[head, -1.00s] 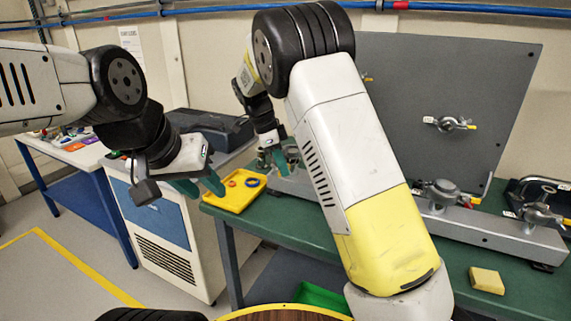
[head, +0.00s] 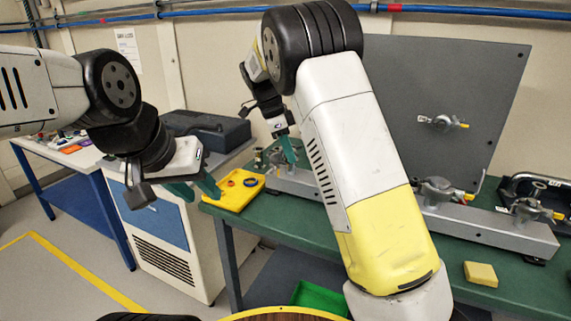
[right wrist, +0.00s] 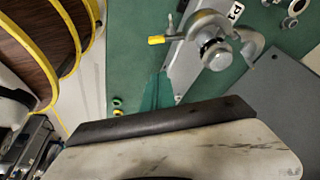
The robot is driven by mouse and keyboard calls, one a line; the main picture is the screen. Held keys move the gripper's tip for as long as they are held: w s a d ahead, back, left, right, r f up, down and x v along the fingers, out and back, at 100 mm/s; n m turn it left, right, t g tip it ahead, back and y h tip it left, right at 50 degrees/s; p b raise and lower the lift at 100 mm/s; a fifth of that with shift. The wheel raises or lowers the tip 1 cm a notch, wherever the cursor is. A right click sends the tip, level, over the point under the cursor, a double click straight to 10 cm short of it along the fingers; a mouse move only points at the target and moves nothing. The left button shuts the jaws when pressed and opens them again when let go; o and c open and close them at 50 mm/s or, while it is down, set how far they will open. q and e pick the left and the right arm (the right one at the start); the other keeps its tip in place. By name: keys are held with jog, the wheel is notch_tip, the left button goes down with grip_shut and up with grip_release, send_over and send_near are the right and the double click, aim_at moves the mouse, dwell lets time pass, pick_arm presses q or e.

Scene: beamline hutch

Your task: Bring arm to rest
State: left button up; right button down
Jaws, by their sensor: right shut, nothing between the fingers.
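My right arm (head: 365,170) rises across the middle of the head view and bends over at its black elbow. My right gripper (head: 290,152) points down over the green bench, beside the left end of the grey metal bar. Its teal fingers are together and empty. They also show in the right wrist view (right wrist: 158,92), beside the bar, partly hidden by the dark and pale gripper body. My left gripper (head: 198,188) hangs at the left, in front of the white and blue cabinet. Its teal fingers are apart with nothing seen between them.
A yellow tray (head: 228,200) with small rings sits on the bench's left corner. The grey bar (head: 480,228) carries clamps, with an upright grey panel (head: 450,85) behind. A yellow block (head: 481,274) lies at the front right. The white and blue cabinet (head: 205,245) stands left, with open floor beyond.

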jog(key=v, duration=0.5)
jog(key=s+d+r+n+t+y, duration=0.2)
jog(key=s+d+r+n+y, duration=0.35)
jog(key=s+d+n, duration=0.45)
jog(key=s+d+f+n+t, duration=0.1)
jog(key=s+n, duration=0.3)
jog(key=s, duration=0.6)
jog(key=s+d+f+n+t, duration=0.1)
jog(key=s+d+n+t, duration=0.1)
jog(key=s, duration=0.8)
jog(key=shift+f+n+t, duration=0.2)
jog(key=shift+n+t, duration=0.3)
jog(key=shift+n, duration=0.4)
